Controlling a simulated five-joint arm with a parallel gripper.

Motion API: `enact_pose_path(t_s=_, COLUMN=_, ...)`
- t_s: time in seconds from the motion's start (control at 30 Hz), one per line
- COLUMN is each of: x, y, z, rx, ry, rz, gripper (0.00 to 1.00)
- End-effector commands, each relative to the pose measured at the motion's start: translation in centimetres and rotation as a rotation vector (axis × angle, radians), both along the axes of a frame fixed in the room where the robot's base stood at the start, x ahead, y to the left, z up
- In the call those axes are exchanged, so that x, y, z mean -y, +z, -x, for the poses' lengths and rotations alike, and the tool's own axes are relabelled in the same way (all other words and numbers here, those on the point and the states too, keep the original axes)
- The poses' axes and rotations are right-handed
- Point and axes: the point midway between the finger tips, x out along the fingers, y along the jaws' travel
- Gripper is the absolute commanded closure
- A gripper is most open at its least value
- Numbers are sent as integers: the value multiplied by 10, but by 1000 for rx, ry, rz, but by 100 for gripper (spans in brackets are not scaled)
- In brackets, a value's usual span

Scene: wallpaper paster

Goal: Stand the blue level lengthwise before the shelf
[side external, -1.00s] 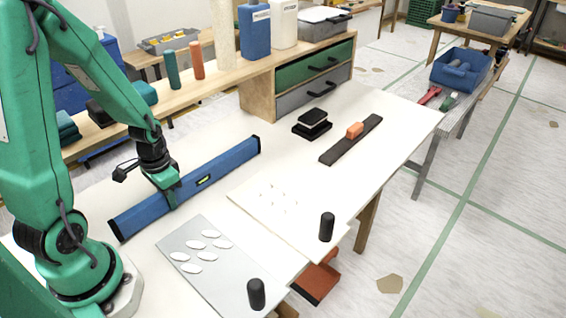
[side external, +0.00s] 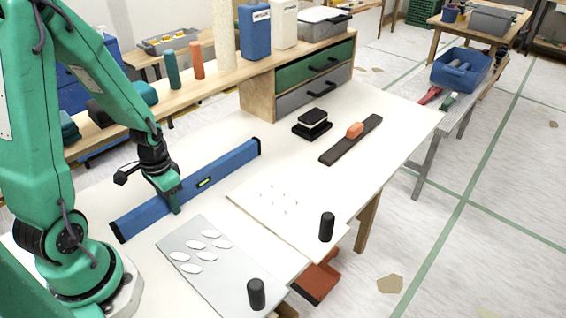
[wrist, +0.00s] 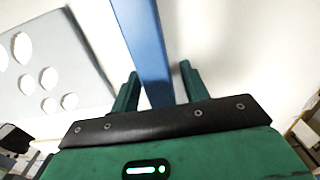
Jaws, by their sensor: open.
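The blue level (side external: 228,166) stands on its long narrow edge on the white table, its broad face and bright vial towards the side camera. It runs lengthwise in front of the wooden shelf (side external: 262,93), roughly along it, with a strip of table between. My gripper (side external: 174,203) is over the level left of its middle, with a finger in front of its face. In the wrist view my gripper (wrist: 159,72) is open, one finger on each side of the level (wrist: 148,40), with gaps visible. The level's underside is hidden.
A grey board with white ovals (side external: 190,263) and a white sheet (side external: 262,215) lie in front of the level, with black cylinders (side external: 327,227) on them. A black block (side external: 312,124) and a dark strip with an orange block (side external: 355,130) lie right.

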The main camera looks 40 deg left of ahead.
Motion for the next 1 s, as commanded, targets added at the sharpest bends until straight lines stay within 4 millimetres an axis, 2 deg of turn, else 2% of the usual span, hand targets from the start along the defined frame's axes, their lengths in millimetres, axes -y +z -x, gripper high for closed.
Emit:
enact_pose_path(t_s=0.37, x=0, y=13, z=-1, rx=3, ry=0, rz=-1, gripper=55)
enact_pose_path(t_s=1.0, x=0, y=79, z=0, rx=4, ry=0, rz=-2, gripper=55)
